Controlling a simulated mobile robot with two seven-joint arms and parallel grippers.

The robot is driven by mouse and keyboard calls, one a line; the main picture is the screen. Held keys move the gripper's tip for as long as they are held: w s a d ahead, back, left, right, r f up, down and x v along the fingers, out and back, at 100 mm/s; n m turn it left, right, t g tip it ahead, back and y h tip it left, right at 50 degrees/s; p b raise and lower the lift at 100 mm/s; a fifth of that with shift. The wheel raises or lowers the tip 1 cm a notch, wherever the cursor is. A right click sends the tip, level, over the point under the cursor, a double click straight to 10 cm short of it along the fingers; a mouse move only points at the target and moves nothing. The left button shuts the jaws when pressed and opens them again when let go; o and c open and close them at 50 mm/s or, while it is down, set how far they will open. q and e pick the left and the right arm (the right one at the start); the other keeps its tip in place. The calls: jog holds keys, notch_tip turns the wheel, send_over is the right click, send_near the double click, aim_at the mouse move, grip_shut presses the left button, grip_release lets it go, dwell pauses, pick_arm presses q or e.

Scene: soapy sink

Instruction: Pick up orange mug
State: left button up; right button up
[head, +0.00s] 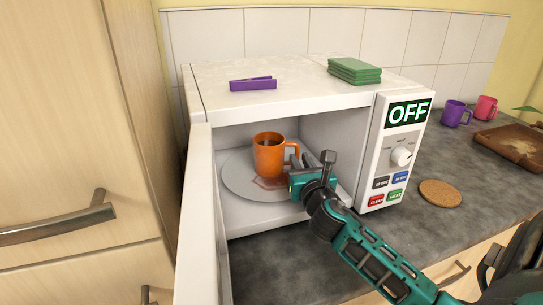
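The orange mug (268,158) stands upright inside the open microwave, on the round turntable plate (238,178). It holds a dark liquid, and its handle (293,149) points right. My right gripper (312,163) reaches into the microwave from the lower right, just right of and in front of the mug's handle. Its fingers look spread apart, with nothing seen between them. Whether a finger touches the handle cannot be told. My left gripper is not in view.
The microwave (223,108) door (196,220) stands open at left; its display reads OFF. A purple clip (253,84) and green sponges (354,71) lie on top. At right are a cork coaster (440,193), purple mug (455,113), pink mug (486,107) and brown tray (512,147).

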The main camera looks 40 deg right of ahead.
aim_at(298, 155)
jog(key=x, duration=0.4)
jog(key=shift+w+d+f, duration=0.1)
jog(key=shift+d, duration=0.1)
grip_shut()
dwell(0.6)
dwell(0.6)
